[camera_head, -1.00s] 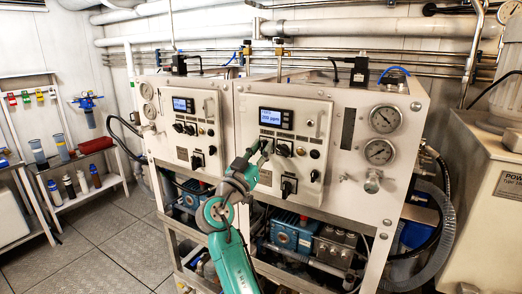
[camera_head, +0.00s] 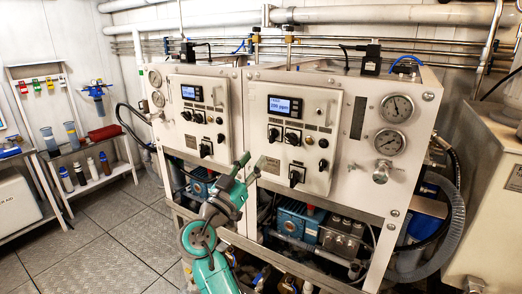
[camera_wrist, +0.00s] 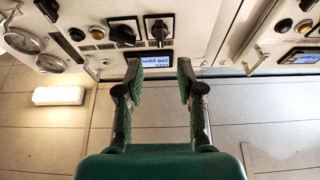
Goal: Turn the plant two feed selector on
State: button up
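The right-hand watermaker panel (camera_head: 318,112) has a lit display (camera_head: 284,106) reading 200 ppm. Below it are two black selectors side by side, a left one (camera_head: 274,134) and a right one (camera_head: 293,137), with a larger black handle (camera_head: 297,175) lower down. Their labels are too small to read. In the wrist view, which is upside down, the left selector (camera_wrist: 159,30) has its grip upright and the right selector (camera_wrist: 122,34) has its grip roughly sideways. My gripper (camera_head: 248,166) is open and empty, below and left of the selectors, apart from them. Its spread fingers (camera_wrist: 159,75) frame the display.
A similar left-hand panel (camera_head: 201,95) has its own display and selectors. Pressure gauges (camera_head: 396,108) sit right of the right panel. Pumps and hoses (camera_head: 299,222) fill the frame below. A bench with bottles (camera_head: 92,168) stands left; the floor (camera_head: 105,225) before it is clear.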

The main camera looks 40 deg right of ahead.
jog(key=shift+v, duration=1.2)
jog(key=shift+f, duration=0.1)
